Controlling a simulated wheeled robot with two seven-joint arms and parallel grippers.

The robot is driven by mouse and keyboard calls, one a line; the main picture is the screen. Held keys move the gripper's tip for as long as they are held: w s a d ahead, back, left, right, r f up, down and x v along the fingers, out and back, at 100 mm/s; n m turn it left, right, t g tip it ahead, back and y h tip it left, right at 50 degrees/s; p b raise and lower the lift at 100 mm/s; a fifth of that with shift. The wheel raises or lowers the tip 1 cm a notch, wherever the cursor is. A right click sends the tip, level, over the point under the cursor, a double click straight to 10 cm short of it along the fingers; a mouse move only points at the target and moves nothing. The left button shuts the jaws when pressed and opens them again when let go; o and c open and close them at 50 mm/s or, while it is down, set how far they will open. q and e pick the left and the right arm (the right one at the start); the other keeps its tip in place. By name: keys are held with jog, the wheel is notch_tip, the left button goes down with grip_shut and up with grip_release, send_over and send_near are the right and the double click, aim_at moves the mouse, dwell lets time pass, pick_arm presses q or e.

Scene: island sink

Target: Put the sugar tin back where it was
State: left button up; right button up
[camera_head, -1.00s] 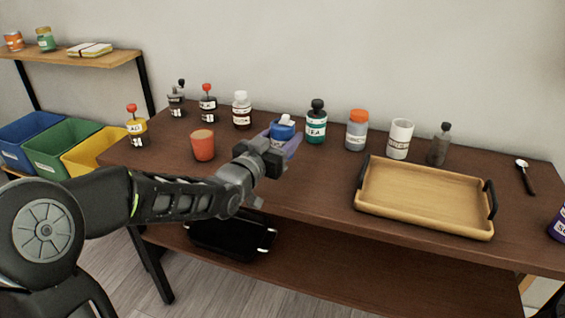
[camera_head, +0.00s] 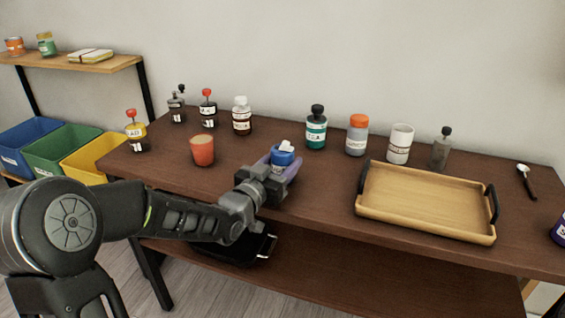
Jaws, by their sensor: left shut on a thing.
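My left gripper (camera_head: 278,172) is shut on a blue tin (camera_head: 283,158) with a white top, over the middle of the brown table. The gripper hides most of the tin, and I cannot read its label or tell whether its base touches the table. It is in front of the back row, left of the tray. The gap in that row between the white-capped bottle (camera_head: 242,116) and the teal tea jar (camera_head: 316,128) is bare. My right gripper is not in view.
An orange cup (camera_head: 202,150) stands left of my gripper. An orange-lidded jar (camera_head: 357,135), a white canister (camera_head: 399,144) and a grey bottle (camera_head: 441,149) continue the row. A wooden tray (camera_head: 425,202) lies at right, with a spoon (camera_head: 527,180) beyond it.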

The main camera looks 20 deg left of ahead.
pick_arm(q)
jog(key=shift+f, duration=0.15)
jog(key=o, duration=1.5)
jog(key=shift+c, duration=0.2)
jog(key=shift+r, duration=0.25)
jog(key=s+a, duration=0.1)
jog(key=s, duration=1.1)
jog(key=shift+a, duration=0.3)
